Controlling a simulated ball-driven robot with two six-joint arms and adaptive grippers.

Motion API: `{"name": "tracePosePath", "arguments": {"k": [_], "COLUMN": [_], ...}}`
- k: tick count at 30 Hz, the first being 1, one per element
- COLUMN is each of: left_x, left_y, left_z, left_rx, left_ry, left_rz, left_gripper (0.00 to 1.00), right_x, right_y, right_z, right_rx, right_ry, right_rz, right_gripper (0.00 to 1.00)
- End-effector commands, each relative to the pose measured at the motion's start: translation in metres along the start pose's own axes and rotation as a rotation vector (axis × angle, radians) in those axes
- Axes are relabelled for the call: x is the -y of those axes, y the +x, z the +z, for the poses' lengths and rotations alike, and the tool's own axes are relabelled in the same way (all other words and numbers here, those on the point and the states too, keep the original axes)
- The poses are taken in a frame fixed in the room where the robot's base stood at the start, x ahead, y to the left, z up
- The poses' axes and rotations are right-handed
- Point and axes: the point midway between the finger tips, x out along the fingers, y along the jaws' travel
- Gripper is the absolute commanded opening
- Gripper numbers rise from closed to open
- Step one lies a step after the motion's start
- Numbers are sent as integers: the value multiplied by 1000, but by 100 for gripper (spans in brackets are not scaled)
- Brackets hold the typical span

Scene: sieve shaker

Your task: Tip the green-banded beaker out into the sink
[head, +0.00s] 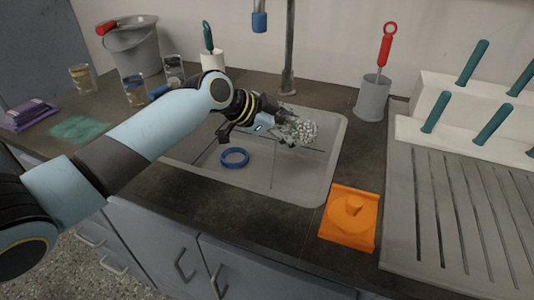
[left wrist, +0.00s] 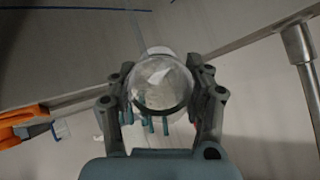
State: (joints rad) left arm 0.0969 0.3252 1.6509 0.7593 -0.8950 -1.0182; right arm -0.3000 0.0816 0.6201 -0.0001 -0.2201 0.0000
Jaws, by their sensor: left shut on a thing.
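My left gripper (head: 283,128) is over the sink (head: 312,178) in the head view, shut on a clear glass beaker (head: 303,131). In the left wrist view the beaker (left wrist: 160,84) sits between the two fingers of the gripper (left wrist: 162,98), seen nearly end-on as a round clear shape. It is held above the sink, apart from the sink floor. I cannot make out its band colour, its exact tilt or any liquid in it. My right gripper is in neither view.
A blue ring (head: 235,158) lies in the sink. A tap post (head: 289,60) rises behind it. An orange block (head: 350,217) and a white peg rack (head: 450,130) stand right. A grey cup with a red-handled brush (head: 373,98) is behind. More glasses (head: 134,90) and a bucket (head: 134,45) stand left.

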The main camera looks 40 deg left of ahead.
Motion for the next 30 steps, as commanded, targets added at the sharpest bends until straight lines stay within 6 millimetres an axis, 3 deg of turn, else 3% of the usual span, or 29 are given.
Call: {"name": "tracePosePath", "arguments": {"k": [30], "left_x": [0], "left_y": [-6], "left_z": [2], "left_rx": [-103], "left_ry": [-12], "left_rz": [-41], "left_gripper": [14], "right_x": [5], "right_y": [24], "right_z": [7], "right_rx": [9], "right_ry": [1], "right_rz": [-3], "right_gripper": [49]}}
